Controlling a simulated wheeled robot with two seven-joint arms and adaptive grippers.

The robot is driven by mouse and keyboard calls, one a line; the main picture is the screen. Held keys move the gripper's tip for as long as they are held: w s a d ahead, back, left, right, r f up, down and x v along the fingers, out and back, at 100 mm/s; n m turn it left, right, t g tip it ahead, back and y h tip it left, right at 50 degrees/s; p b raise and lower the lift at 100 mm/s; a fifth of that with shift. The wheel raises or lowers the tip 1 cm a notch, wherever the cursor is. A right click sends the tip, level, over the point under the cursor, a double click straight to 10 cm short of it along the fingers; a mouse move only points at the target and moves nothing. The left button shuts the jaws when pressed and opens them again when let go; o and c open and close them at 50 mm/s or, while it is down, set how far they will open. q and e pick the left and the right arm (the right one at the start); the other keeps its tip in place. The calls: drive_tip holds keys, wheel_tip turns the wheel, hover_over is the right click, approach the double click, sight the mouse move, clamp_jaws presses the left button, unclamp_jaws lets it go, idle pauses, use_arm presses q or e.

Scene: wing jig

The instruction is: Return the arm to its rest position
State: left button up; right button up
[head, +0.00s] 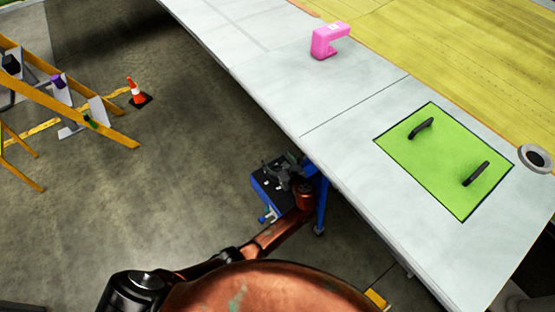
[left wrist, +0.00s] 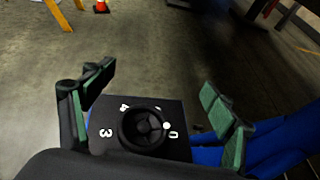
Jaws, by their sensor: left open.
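My left arm reaches in from the bottom of the head view. My left gripper (head: 283,173) is beside the wing's near edge, over a blue stand with a dark top (head: 264,198). In the left wrist view my left gripper (left wrist: 157,85) is open, its green-padded fingers wide apart with nothing held. A black panel with a round black dial (left wrist: 146,129) and white numerals shows between and below the fingers. I cannot tell whether the fingers touch the panel. My right gripper is not in view.
The grey wing (head: 330,105) lies close to my left gripper, with a green panel (head: 440,150) bearing two dark handles and a pink bracket (head: 325,43) on it. A yellow stand (head: 85,105) and a cone (head: 137,93) are at left. The floor (head: 185,165) between is clear.

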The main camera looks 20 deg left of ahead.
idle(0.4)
